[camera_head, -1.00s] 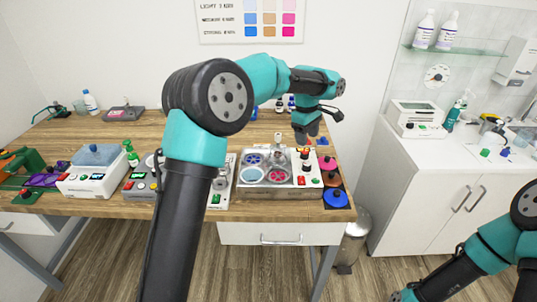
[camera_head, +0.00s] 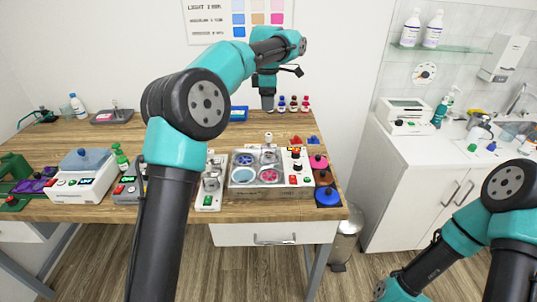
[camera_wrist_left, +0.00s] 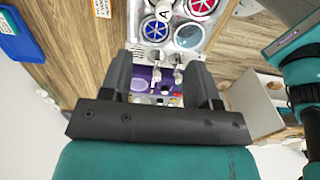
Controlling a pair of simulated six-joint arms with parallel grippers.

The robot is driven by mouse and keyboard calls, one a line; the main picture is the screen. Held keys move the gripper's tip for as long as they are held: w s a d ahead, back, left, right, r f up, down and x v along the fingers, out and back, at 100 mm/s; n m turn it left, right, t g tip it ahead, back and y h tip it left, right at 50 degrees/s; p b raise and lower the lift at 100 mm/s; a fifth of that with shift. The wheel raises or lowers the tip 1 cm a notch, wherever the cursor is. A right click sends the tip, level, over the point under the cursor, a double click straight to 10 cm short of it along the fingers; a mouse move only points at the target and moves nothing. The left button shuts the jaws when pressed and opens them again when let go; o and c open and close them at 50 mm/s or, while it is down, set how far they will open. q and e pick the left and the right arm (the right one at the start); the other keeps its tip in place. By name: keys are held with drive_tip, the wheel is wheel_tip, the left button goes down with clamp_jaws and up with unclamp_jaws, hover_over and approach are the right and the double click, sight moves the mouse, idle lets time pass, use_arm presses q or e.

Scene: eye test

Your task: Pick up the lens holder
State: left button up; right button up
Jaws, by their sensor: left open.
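My left gripper (camera_head: 268,107) is over the back part of the wooden table, right of a small blue box (camera_head: 238,114). In the left wrist view my left gripper (camera_wrist_left: 160,75) shows two dark fingers apart, with nothing held between them. Beyond the fingers I see a purple surface with small pale and dark items, too small to make out. I cannot tell for sure which thing is the lens holder. My right gripper is out of view; only my right arm shows at the lower right.
A silver tray (camera_head: 270,192) with round blue and red discs stands at the table's front. Several small bottles (camera_head: 293,104) stand at the back. A white cabinet (camera_head: 420,180) stands to the right.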

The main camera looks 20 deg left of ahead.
sight(269, 140)
use_arm(q)
wheel_tip(269, 140, down, 11)
drive_tip(key=shift+r, duration=0.1)
idle(0.3)
drive_tip(key=shift+s+d+f, duration=0.1)
drive_tip(key=shift+d+f, duration=0.05)
drive_tip(key=shift+f, duration=1.2)
drive_tip(key=shift+s+d+f, duration=0.1)
drive_tip(key=shift+f, duration=1.2)
drive_tip(key=shift+c, duration=0.3)
clamp_jaws()
